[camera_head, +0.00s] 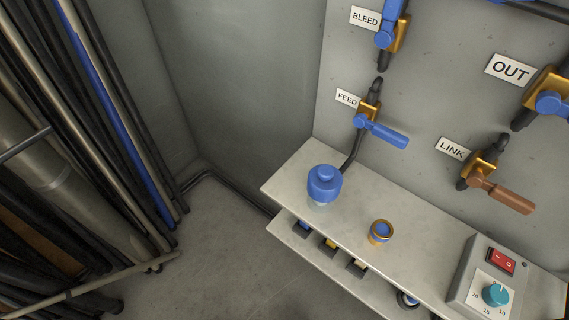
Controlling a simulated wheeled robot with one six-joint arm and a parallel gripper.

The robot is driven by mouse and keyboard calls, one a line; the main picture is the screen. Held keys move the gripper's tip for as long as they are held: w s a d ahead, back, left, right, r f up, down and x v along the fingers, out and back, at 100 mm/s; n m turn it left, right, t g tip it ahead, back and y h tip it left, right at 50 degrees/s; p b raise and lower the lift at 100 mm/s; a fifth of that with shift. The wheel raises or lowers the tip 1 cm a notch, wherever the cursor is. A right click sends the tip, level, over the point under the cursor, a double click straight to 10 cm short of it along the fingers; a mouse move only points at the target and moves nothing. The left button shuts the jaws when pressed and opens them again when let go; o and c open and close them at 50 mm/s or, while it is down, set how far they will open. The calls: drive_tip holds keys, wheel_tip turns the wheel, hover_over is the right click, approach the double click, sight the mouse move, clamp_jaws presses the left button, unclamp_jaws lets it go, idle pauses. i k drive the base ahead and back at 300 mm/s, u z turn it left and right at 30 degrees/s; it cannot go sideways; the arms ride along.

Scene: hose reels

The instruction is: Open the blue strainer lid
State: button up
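The strainer appears to be the small upright vessel at the left end of the upper shelf (358,215). Its blue lid (324,180) has a round knob on top and sits down on a pale lower body (320,203). I see no gap between lid and body. A hose or pipe runs from behind it up to the FEED valve (368,108). My gripper is not in view, so where it is relative to the lid is hidden.
A brass ring with a blue centre (381,232) and a control box (491,282) with a red switch stand further right on the shelf. The FEED valve's blue handle (387,134) juts out above. Rods and pipes (75,130) stand at left. Floor left of the shelf is clear.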

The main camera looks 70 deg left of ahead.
sight(325, 183)
drive_tip(key=u, duration=1.9)
